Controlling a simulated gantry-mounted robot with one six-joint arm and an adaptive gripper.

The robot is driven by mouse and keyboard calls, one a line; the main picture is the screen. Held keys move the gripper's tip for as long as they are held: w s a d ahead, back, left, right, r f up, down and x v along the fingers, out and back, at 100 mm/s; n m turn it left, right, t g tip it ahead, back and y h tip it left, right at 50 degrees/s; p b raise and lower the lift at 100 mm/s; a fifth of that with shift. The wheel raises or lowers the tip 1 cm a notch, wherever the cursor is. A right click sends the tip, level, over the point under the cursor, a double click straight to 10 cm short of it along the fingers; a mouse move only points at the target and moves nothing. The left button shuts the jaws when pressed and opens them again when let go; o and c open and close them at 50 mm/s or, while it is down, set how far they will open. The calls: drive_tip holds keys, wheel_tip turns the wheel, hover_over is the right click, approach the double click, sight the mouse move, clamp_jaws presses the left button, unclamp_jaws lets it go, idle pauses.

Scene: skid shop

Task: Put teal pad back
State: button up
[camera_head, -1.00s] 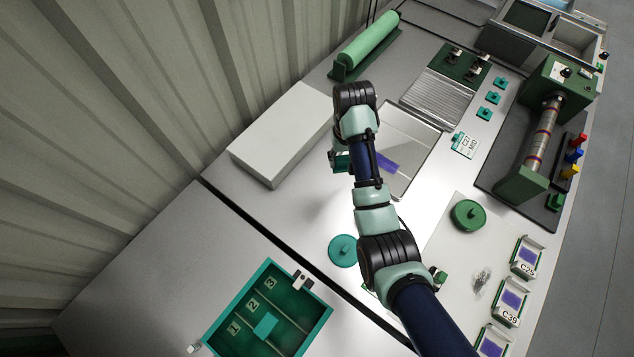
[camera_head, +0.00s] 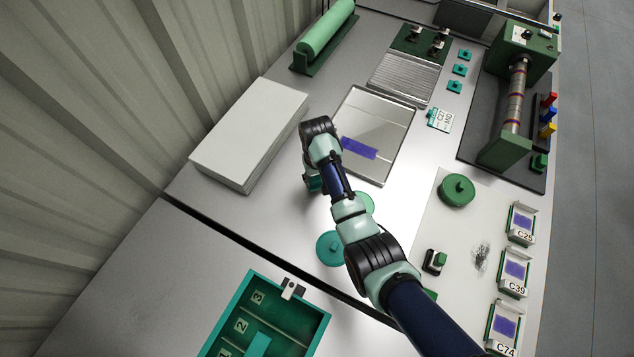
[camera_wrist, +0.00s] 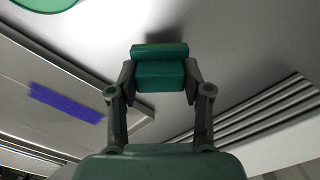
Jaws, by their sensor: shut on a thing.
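My gripper (camera_wrist: 160,92) is shut on a teal block (camera_wrist: 160,72), which looks like the teal pad. The block sits crosswise between the fingertips, above the pale bench. In the head view the held teal pad (camera_head: 313,184) shows partly under my wrist, between the white block and the teal disc. A green bin (camera_head: 318,334) with numbered compartments stands at the lower left. A flat teal piece (camera_head: 259,345) lies inside it.
A shallow tray (camera_head: 398,113) with a purple strip (camera_head: 358,148) lies behind. A white block (camera_head: 250,130) stands left. Bench between block and bin is clear.

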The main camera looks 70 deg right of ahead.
wheel_tip(320, 180, down, 3)
drive_tip(key=shift+r+b, duration=0.15)
drive_tip(key=shift+b, duration=0.15)
drive_tip(key=shift+r, duration=0.1)
drive_tip(key=o, duration=1.1)
wheel_tip(320, 180, up, 12)
drive_tip(key=p, duration=0.4)
drive_tip(key=shift+p, duration=0.35)
